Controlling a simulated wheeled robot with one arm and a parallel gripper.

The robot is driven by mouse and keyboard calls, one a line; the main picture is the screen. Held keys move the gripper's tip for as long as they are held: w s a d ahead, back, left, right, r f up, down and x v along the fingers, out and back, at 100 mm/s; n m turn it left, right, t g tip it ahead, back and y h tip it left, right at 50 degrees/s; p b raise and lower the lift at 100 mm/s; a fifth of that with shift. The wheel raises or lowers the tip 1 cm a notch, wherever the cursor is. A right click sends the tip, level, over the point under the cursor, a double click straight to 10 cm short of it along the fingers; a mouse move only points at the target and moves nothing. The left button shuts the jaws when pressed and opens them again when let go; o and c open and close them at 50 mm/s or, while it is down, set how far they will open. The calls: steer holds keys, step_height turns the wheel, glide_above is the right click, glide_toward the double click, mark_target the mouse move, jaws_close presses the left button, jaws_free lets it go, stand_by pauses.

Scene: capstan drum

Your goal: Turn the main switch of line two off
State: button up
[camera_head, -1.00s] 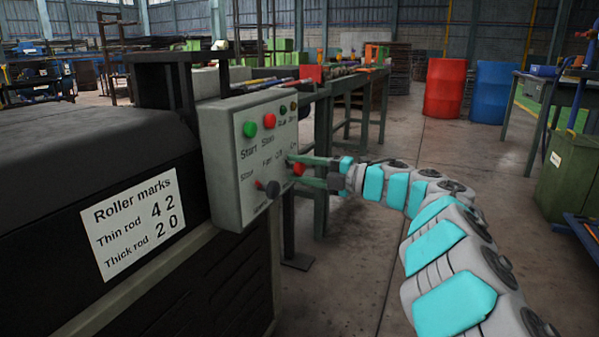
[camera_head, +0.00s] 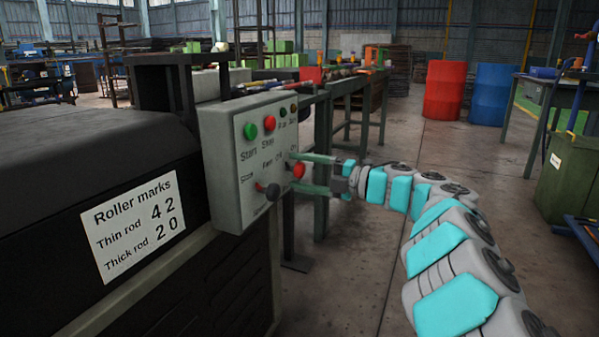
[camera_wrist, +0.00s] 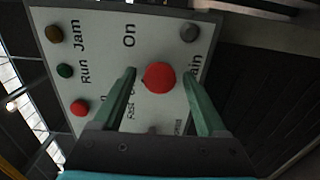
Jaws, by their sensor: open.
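The control box (camera_head: 226,182) is a grey panel on the side of the dark machine. Its red switch knob (camera_head: 298,170) sits at the right of the panel; in the wrist view the red knob (camera_wrist: 159,77) lies between my fingers, with "On" printed beside it and other lettering partly hidden. My gripper (camera_head: 309,174) is open, its green fingers on either side of the knob and close to the panel. I cannot tell whether they touch it. The wrist view also shows my gripper (camera_wrist: 162,88) with a gap around the knob.
A "Roller marks" sign (camera_head: 134,224) is on the machine. Red and blue barrels (camera_head: 445,88) stand behind.

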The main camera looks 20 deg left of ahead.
steer(key=d, duration=0.7)
steer(key=shift+s+p, duration=0.3)
steer(key=shift+p, duration=0.05)
steer(key=shift+w+d, duration=0.1)
